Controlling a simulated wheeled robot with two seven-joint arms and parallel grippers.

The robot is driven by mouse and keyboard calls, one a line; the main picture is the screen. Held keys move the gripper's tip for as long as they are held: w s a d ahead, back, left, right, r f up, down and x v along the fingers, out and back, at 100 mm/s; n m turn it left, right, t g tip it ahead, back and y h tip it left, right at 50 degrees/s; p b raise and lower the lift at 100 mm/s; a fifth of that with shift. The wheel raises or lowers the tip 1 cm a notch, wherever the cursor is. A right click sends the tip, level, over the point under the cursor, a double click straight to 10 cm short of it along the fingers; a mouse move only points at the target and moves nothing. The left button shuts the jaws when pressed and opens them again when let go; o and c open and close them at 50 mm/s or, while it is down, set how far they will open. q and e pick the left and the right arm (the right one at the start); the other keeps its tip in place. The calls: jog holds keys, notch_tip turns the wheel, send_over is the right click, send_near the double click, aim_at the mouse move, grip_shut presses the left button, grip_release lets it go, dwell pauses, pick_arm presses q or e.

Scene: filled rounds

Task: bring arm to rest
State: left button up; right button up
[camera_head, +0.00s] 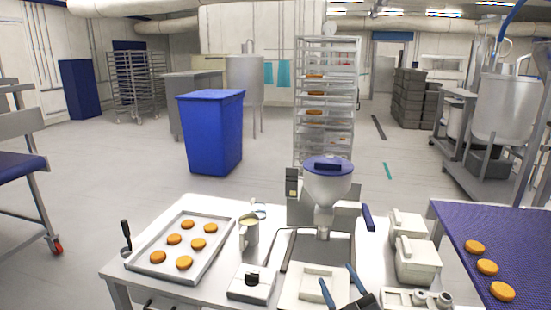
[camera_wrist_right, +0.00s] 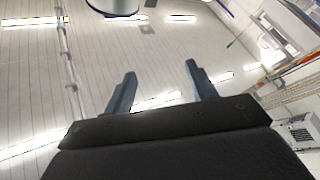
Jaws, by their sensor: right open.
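My right gripper (camera_head: 340,287) is at the bottom of the head view, over the front of the work table (camera_head: 118,272). Its two blue fingers are spread apart, with nothing between them. A pale flat block (camera_head: 312,283) shows beside and behind the fingers; I cannot tell how far above it they are. In the right wrist view the open fingers (camera_wrist_right: 160,75) point up toward the ceiling with its strip lights. My left gripper is not in view.
The filling machine (camera_head: 328,185) with its hopper stands just behind the gripper. A tray (camera_head: 212,262) of orange rounds and a jug (camera_head: 249,238) are to the left. White containers (camera_head: 415,258) and a blue conveyor (camera_head: 500,235) with rounds are to the right.

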jog(key=s+d+f+m+g+h, duration=0.4)
jog(key=f+h, duration=0.1)
jog(key=f, duration=0.3)
jog(key=s+d+f+m+g+h, duration=0.3)
jog(key=d+f+m+h, duration=0.15)
jog(key=f, duration=0.45)
jog(key=s+a+f+g+y, duration=0.1)
jog(key=s+f+g, duration=0.45)
jog(key=s, duration=0.45)
jog(key=s+a+f+g+y, duration=0.1)
jog(key=s+f+g, duration=0.5)
jog(key=s, duration=0.4)
jog(key=s+a+f, duration=0.1)
jog(key=a+f, duration=0.1)
jog(key=f, duration=0.8)
jog(key=a+f+g, duration=0.1)
jog(key=a+f, duration=0.2)
jog(key=f, duration=0.7)
jog(key=shift+s+a+y, duration=0.2)
jog(key=shift+s+y, duration=0.2)
jog(key=shift+y, duration=0.05)
jog(key=shift+w, duration=0.1)
